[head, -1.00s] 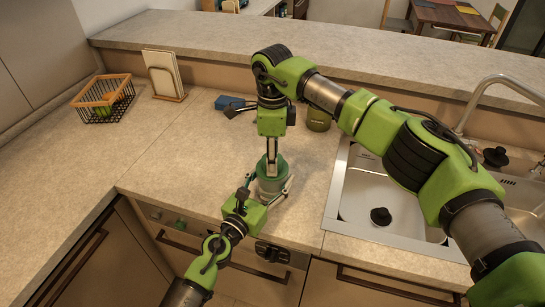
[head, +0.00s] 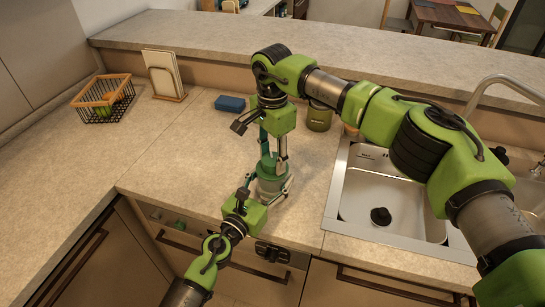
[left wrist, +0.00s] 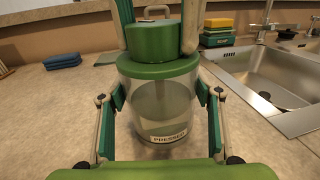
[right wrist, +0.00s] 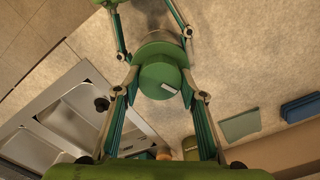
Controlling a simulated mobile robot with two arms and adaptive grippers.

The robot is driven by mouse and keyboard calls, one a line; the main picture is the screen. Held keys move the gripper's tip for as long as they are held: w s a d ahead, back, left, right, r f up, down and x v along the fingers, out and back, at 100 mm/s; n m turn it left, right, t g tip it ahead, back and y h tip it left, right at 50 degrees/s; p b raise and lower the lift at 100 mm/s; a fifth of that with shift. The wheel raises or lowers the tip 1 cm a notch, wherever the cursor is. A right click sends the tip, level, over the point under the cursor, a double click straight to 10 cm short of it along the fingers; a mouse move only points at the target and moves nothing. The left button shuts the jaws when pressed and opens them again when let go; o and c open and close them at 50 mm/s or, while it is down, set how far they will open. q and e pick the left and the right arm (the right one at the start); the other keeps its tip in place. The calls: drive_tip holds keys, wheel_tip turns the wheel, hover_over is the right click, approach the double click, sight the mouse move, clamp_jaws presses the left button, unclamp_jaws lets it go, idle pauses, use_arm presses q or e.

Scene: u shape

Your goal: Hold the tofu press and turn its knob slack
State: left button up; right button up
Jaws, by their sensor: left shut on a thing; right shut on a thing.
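The tofu press (head: 272,187) stands upright on the counter near its front edge. In the left wrist view it is a clear cylinder (left wrist: 160,95) with a green lid, a green knob (left wrist: 152,42) on top and a "PRESSED" label. My left gripper (left wrist: 161,105) is shut on the clear body, with a finger on either side. My right gripper (right wrist: 160,76) comes from above and is shut on the knob (right wrist: 160,78), which has a pale mark. In the head view the right fingers partly hide the knob.
A sink (head: 385,205) with a tall tap lies to the right of the press. A wire basket (head: 103,100) and a board rack (head: 163,72) are at the back left. The counter left of the press is clear.

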drive_tip(key=n, duration=0.4)
drive_tip(key=shift+n, duration=0.4)
drive_tip(key=n, duration=0.9)
drive_tip(key=shift+n, duration=2.1)
drive_tip(key=o, duration=1.1)
